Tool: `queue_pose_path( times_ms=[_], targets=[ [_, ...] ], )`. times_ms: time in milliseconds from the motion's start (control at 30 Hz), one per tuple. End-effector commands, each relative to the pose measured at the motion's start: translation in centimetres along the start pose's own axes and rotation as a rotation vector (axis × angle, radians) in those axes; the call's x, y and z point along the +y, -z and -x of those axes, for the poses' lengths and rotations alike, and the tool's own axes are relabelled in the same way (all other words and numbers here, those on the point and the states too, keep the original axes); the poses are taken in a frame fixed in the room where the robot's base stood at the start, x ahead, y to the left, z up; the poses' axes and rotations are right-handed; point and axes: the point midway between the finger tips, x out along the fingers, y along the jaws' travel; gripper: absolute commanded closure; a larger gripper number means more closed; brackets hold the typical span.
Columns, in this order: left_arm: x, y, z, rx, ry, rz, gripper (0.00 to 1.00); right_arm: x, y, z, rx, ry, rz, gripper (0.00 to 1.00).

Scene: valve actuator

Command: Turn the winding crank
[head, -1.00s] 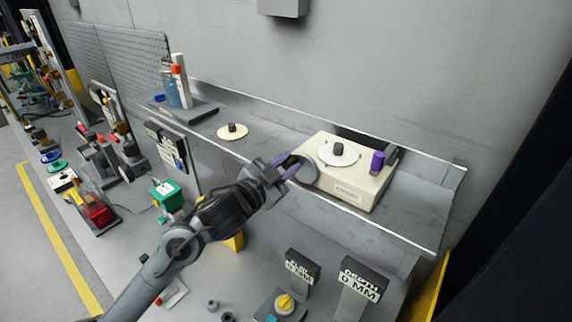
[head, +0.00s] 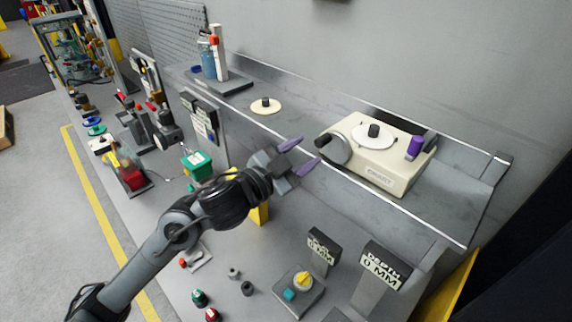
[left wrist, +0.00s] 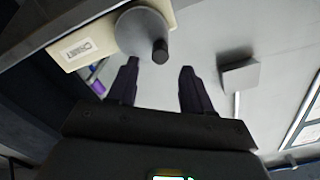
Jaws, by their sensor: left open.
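The winding crank is a grey disc (head: 335,149) on the left side of a cream box (head: 378,173) on the shelf. In the left wrist view the crank disc (left wrist: 139,27) carries a short dark handle (left wrist: 160,51). My left gripper (head: 301,155) is open and empty, left of the crank in the head view, its purple fingers pointing toward it. In the left wrist view the handle lies just beyond and between the open fingertips (left wrist: 160,66), with no visible contact. My right gripper is out of view.
The box bears a white dial (head: 373,140) and a purple cylinder (head: 415,147). A cream disc with a dark knob (head: 265,107) lies on the shelf to the left. Two sign blocks (head: 322,245) (head: 385,265) and a yellow-knobbed box (head: 300,292) stand lower in front.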

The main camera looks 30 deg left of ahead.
Motion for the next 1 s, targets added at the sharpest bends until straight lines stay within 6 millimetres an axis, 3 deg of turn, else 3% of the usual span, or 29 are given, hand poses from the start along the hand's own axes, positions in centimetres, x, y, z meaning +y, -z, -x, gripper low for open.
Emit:
queue_pose_path(
  times_ms=[200, 367, 867, 1000],
  targets=[
    [0.0, -0.1, 3.3, -0.003, 0.000, -0.001, 0.50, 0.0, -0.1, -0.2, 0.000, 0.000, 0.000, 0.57],
    [0.0, -0.1, 4.6, -0.001, 0.000, 0.001, 0.50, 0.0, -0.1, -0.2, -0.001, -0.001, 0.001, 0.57],
    [0.0, 0.0, 5.0, -0.001, 0.000, 0.001, 0.50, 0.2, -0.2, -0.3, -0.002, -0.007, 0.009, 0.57],
    [0.6, -0.9, 5.0, -0.018, -0.010, 0.008, 0.50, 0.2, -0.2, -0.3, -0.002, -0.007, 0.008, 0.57]
  ],
)
